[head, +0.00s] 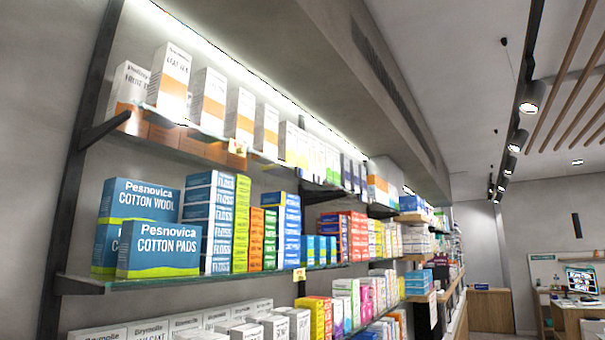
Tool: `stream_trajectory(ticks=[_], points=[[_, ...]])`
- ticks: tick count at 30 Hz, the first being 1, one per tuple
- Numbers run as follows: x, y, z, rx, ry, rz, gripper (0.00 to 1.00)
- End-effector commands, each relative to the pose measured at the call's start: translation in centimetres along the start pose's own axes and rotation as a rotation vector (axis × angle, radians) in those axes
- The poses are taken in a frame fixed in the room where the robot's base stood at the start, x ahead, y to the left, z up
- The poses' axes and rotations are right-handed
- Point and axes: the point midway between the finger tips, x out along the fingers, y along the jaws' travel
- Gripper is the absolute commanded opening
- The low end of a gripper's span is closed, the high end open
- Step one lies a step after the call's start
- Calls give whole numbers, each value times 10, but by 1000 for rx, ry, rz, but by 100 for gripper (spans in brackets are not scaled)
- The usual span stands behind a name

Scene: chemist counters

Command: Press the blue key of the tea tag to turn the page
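A small pale yellow tag (237,147) sits on the front edge of the upper glass shelf, below white and orange boxes (170,80). A second small tag (299,275) sits on the front edge of the middle shelf. Both are too small to read, and I cannot tell which is the tea tag. No blue key can be made out on either. My gripper is not in view.
The upper glass shelf (195,131) and middle shelf (150,285) run along the left wall, packed with boxes. Blue Pesnovica cotton boxes (160,250) stand at the near left. A desk with a screen (581,281) is far right. Open room lies right of the shelves.

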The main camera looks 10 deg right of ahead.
Motion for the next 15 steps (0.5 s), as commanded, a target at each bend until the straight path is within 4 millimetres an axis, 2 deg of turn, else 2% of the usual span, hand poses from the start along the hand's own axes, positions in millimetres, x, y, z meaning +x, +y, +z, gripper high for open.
stream_trajectory(ticks=[15], points=[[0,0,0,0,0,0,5]])
